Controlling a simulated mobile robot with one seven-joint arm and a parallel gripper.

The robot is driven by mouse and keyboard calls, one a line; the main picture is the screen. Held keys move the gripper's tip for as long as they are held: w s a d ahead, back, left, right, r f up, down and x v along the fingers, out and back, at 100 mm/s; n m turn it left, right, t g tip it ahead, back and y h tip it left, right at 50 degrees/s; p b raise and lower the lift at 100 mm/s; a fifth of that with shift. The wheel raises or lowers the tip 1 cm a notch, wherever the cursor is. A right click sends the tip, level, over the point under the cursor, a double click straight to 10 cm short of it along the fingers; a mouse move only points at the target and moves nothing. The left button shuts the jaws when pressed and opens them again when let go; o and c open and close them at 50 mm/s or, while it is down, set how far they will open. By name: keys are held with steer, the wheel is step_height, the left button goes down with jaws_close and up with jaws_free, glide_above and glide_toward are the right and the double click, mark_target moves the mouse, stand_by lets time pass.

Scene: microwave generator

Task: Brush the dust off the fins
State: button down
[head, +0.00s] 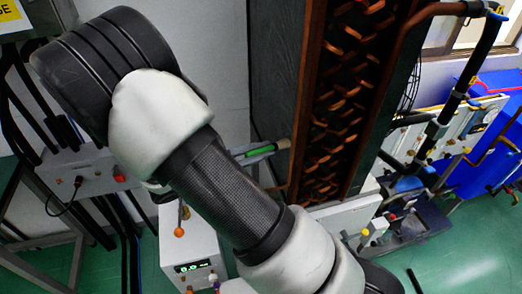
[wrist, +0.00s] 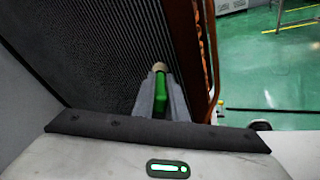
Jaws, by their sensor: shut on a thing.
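A brush with a green handle (wrist: 161,90) and a pale tan end (wrist: 159,66) is held in my gripper (wrist: 160,82) in the wrist view. The grey fingers are closed on both sides of the handle. The tan end points at the dark finned face (wrist: 95,55), close to its right side; I cannot tell if it touches. The fins are fine, dark parallel lines, and I cannot make out dust on them. In the head view the dark finned block (head: 275,80) stands upright behind my arm.
A copper-brown frame with bent tubes (head: 345,90) borders the fins on the right. A white box with a display (head: 190,255) stands low at the left. Green floor (wrist: 265,60) is open beyond the frame.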

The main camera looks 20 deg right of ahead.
steer(key=w, duration=0.6)
steer(key=shift+w+b, duration=0.3)
steer(key=shift+w, duration=0.05)
stand_by(0.4)
steer(key=shift+a, duration=3)
steer(key=a, duration=0.3)
